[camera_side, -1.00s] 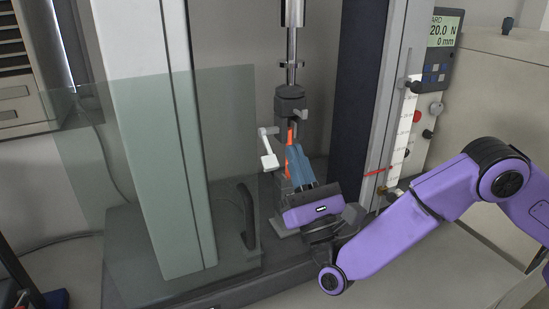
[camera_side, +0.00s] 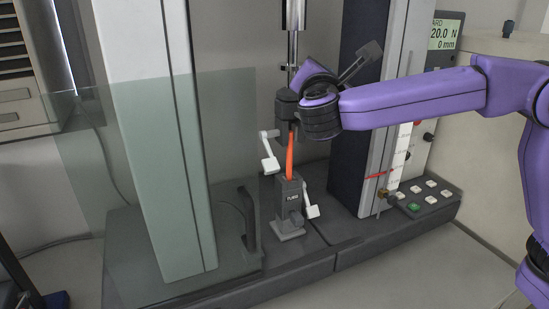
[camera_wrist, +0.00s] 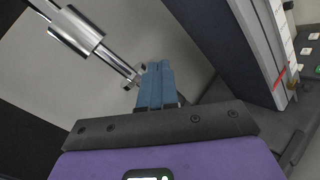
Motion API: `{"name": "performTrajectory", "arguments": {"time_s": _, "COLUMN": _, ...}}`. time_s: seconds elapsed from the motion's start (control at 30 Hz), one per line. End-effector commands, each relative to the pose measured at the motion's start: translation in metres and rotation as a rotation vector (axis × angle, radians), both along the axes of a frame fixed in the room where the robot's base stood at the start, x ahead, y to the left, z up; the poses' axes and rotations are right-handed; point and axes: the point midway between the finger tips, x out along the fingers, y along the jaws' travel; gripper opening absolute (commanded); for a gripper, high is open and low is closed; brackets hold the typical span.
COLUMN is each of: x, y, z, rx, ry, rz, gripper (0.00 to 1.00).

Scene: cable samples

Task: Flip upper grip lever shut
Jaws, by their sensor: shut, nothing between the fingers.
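The upper grip (camera_side: 287,105) is a dark block hanging under a metal rod. Its white lever (camera_side: 269,152) sticks out on the left and hangs downward. An orange cable sample (camera_side: 290,155) runs from the upper grip to the lower grip (camera_side: 287,208), whose white lever (camera_side: 310,205) is at its right. My purple hand is raised beside the upper grip, at its right, and partly covers it. In the side view my fingertips are hidden. In the wrist view my gripper (camera_wrist: 156,68) has its blue fingers shut and empty, close to the metal rod (camera_wrist: 78,32).
A greenish clear guard (camera_side: 180,170) with a dark handle (camera_side: 249,222) stands at the left. A dark column (camera_side: 355,140) with a white scale rises at the right. A button panel (camera_side: 425,197) and a display (camera_side: 445,32) are farther right.

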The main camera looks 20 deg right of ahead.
Motion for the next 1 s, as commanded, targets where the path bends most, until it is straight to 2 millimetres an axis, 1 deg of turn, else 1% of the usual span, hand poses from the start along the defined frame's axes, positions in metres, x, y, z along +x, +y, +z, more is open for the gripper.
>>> {"name": "performTrajectory", "arguments": {"time_s": 0.03, "x": 0.0, "y": -0.001, "z": -0.001, "rx": 0.095, "ry": 0.046, "rz": -0.015, "gripper": 0.0}}
{"name": "performTrajectory", "arguments": {"time_s": 0.17, "x": -0.003, "y": 0.003, "z": -0.012, "rx": 0.345, "ry": 0.18, "rz": -0.044, "gripper": 0.0}}
{"name": "performTrajectory", "arguments": {"time_s": 0.3, "x": -0.013, "y": 0.021, "z": -0.017, "rx": 0.605, "ry": 0.313, "rz": -0.043, "gripper": 0.0}}
{"name": "performTrajectory", "arguments": {"time_s": 0.5, "x": -0.029, "y": 0.05, "z": -0.014, "rx": 0.869, "ry": 0.443, "rz": -0.017, "gripper": 0.0}}
{"name": "performTrajectory", "arguments": {"time_s": 0.7, "x": -0.042, "y": 0.073, "z": -0.005, "rx": 1.041, "ry": 0.528, "rz": 0.017, "gripper": 0.0}}
{"name": "performTrajectory", "arguments": {"time_s": 0.87, "x": -0.052, "y": 0.089, "z": 0.003, "rx": 1.147, "ry": 0.582, "rz": 0.044, "gripper": 0.0}}
{"name": "performTrajectory", "arguments": {"time_s": 0.9, "x": -0.051, "y": 0.087, "z": -0.006, "rx": 1.135, "ry": 0.582, "rz": 0.039, "gripper": 0.0}}
{"name": "performTrajectory", "arguments": {"time_s": 1.0, "x": -0.051, "y": 0.087, "z": -0.018, "rx": 1.133, "ry": 0.581, "rz": 0.037, "gripper": 0.0}}
